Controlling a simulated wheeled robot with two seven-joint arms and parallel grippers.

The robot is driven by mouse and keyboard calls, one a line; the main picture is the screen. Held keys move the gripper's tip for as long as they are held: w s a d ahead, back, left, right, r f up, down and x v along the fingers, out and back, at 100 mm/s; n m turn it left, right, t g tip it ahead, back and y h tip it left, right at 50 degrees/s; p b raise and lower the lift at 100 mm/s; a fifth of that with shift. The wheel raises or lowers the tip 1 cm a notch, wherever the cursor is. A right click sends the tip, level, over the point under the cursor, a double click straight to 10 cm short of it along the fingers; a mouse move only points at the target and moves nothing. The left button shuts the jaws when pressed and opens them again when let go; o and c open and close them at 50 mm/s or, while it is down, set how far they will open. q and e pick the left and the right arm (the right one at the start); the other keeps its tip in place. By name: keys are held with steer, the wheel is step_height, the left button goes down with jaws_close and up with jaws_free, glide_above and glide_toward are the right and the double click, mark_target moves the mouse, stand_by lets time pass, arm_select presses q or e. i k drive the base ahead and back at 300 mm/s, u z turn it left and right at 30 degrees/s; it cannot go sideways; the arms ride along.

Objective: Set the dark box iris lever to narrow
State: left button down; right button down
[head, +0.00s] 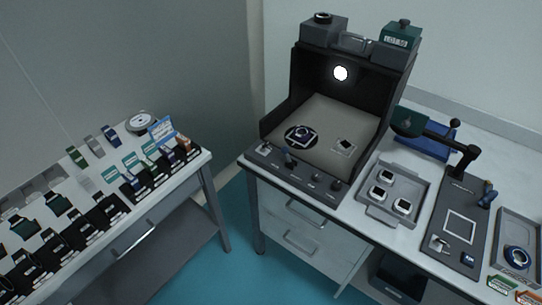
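The dark box (398,80) stands open-fronted on the right-hand table, with a pale floor inside. A bright round white spot (340,73) shows on its back wall. Its sloping front panel (302,178) carries several small knobs or levers, including a light one at the left end (265,148) and a dark one beside it (291,162). I cannot tell which is the iris lever or how it is set. Inside lie a ring-shaped part on a black disc (300,138) and a small square piece (344,146). Neither of my grippers is in view.
Right of the box are a grey tray (377,212) with several small square parts and a dark plate (440,220) under a jointed arm with a green head (409,122). The left table (165,207) holds rows of cases. Teal floor lies between the tables.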

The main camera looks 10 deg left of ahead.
mark_target(285, 150)
steer(key=k, duration=0.5)
steer(key=u, duration=1.2)
steer(key=i, duration=1)
steer(key=z, duration=2.15)
